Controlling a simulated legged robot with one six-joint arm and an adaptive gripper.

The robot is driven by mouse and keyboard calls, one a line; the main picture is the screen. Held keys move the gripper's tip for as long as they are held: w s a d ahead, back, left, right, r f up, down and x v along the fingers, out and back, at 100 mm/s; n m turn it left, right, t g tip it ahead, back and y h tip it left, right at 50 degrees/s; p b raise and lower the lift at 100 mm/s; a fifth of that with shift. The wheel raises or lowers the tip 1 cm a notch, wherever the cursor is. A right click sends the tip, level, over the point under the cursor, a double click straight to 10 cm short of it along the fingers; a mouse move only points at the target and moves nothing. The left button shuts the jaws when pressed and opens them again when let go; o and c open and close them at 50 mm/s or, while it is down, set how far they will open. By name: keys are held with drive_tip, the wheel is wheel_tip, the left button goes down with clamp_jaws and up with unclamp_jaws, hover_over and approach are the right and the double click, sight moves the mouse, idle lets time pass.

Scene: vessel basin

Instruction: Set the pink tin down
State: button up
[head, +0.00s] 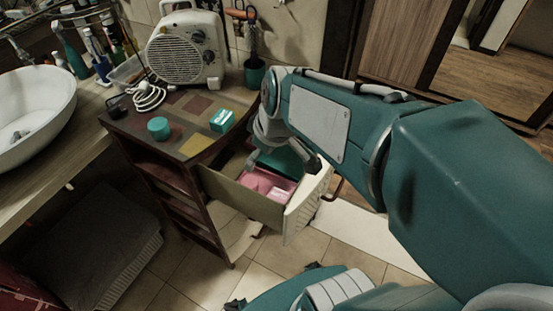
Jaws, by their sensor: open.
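A pink object (262,184), which looks like the pink tin, lies inside the open drawer (240,195) of the dark wooden cabinet. A lighter pink piece shows beside it, and I cannot tell whether it is a separate thing. My gripper (285,166) is over the drawer, pointing down, with its fingers spread wide. One finger is near the drawer's inner left side and the other near its white front. I see nothing held between them. My arm hides the back of the drawer.
On the cabinet top are a teal round tin (159,128), a teal box (222,120), a coiled white cable (149,97) and a cream fan heater (187,50). A white basin (32,110) stands at left. Tiled floor (205,270) lies open below the drawer.

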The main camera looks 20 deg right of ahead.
drive_tip(key=s+r+m+t+h, duration=0.1)
drive_tip(key=s+r+m, duration=0.3)
drive_tip(key=s, duration=0.4)
drive_tip(key=shift+s+r+m+t+h, duration=0.15)
drive_tip(key=shift+r+m+t+h, duration=0.15)
drive_tip(key=shift+m+t, duration=0.45)
drive_tip(key=shift+d+m, duration=0.2)
drive_tip(key=shift+m, duration=0.05)
